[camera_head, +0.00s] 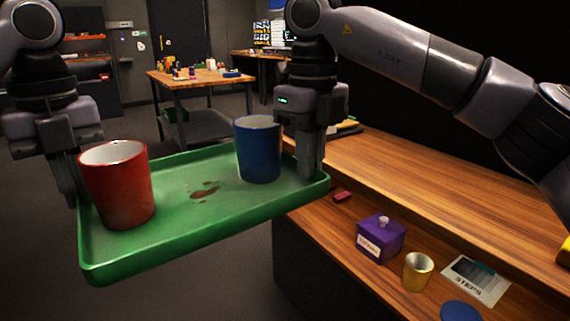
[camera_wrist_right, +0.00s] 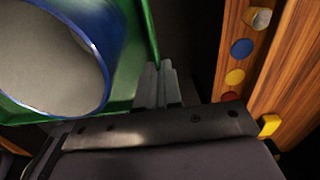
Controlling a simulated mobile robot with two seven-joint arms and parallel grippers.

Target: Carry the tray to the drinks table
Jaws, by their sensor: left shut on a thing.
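A green tray (camera_head: 215,228) is held in the air between my two grippers, its right end close to the wooden counter's left edge. A red cup (camera_head: 118,190) stands upright on its left part and a blue cup (camera_head: 258,155) on its right part. A brown stain marks the tray between them. My left gripper (camera_head: 72,190) is shut on the tray's left edge, its fingertips partly hidden by the red cup and rim. My right gripper (camera_head: 312,160) is shut on the right rim; the right wrist view shows its fingers (camera_wrist_right: 160,88) close together there, beside the blue cup (camera_wrist_right: 60,60).
A wooden table (camera_head: 200,78) with small bottles stands at the back, with open floor before it. The two-level wooden counter (camera_head: 420,190) at right holds a purple box (camera_head: 381,240), a gold cup (camera_head: 417,271), a printed card (camera_head: 476,280) and a blue disc (camera_head: 460,311).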

